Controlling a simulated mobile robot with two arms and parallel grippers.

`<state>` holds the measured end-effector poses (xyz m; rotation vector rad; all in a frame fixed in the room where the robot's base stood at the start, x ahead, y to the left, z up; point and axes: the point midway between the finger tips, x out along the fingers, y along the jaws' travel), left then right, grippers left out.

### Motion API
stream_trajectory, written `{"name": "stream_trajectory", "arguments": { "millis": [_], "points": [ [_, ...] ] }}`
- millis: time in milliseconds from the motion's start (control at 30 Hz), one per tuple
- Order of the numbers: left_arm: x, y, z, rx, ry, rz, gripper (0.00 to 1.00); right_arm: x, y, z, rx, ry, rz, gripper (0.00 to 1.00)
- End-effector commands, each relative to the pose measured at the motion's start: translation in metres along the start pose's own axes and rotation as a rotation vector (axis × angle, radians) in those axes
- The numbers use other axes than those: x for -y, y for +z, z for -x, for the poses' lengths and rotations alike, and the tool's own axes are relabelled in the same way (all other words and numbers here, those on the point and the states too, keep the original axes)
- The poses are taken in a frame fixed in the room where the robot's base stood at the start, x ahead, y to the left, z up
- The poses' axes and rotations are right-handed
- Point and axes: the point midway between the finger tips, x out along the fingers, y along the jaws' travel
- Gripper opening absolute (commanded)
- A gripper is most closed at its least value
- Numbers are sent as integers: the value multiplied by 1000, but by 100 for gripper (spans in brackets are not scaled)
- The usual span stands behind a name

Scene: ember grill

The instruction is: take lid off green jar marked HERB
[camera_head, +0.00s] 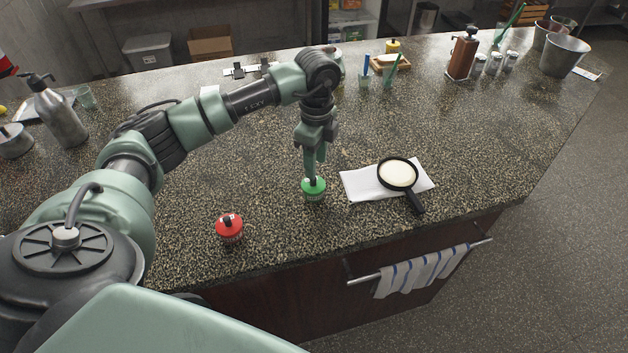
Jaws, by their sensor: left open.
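A small jar with a green lid (314,186) stands upright on the speckled counter, near its front edge. The lid is on the jar, and its dark knob points up. Any marking on the jar is too small to read. My left gripper (314,172) points down directly above the green lid, with its fingertips at the knob. It is open; I cannot tell whether the fingers touch the knob. My right gripper is not in view.
A red-lidded jar (229,228) stands to the left, near the front edge. A black pan (398,174) lies on white paper (360,184) to the right. A steel pump bottle (58,112) is far left. A wooden dispenser (462,55) and metal buckets (564,56) stand at the back right.

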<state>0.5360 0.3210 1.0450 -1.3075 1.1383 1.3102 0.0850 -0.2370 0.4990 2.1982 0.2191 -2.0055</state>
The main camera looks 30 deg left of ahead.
Motion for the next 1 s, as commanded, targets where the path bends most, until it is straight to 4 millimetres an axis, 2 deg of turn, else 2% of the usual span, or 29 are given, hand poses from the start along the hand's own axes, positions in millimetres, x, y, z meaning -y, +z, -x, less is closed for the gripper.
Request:
{"name": "stream_trajectory", "arguments": {
  "millis": [167, 300, 600, 733, 767, 1000],
  "points": [
    [-8, 5, -21, 1, 7, 1, 41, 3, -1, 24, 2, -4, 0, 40],
    [-8, 5, -42, -1, 3, -1, 41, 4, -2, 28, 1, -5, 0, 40],
    [-7, 4, -49, -3, -1, -3, 41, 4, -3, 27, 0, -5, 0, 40],
    [-7, 4, -48, -3, 0, -3, 5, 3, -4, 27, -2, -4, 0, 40],
    [-7, 4, -48, -3, -1, -3, 0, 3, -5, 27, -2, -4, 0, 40],
    [-7, 4, -48, -3, -1, -3, 0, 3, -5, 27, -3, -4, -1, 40]
  ]
}}
